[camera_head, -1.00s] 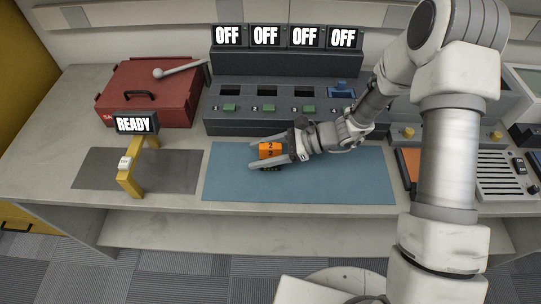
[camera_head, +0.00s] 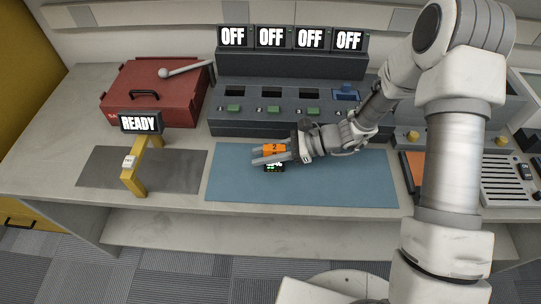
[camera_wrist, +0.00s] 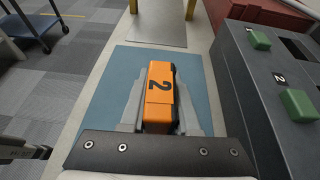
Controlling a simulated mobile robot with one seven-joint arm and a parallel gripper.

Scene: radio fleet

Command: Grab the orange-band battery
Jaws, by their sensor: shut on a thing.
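The orange-band battery (camera_head: 274,150) is an orange block marked with a black 2. It is over the blue mat (camera_head: 320,188) in the head view. In the wrist view the battery (camera_wrist: 159,92) lies lengthwise between the two grey fingers. My gripper (camera_head: 271,157) is shut on it, one finger along each side. Green lit marks show on a dark part just below the orange. I cannot tell whether the battery touches the mat.
A dark charger (camera_head: 280,123) with several slots, green buttons and OFF displays stands behind the mat. A yellow READY gate (camera_head: 133,180) stands on a grey mat (camera_head: 182,170) at left. A red toolbox (camera_head: 150,93) is behind it. The blue mat's right part is clear.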

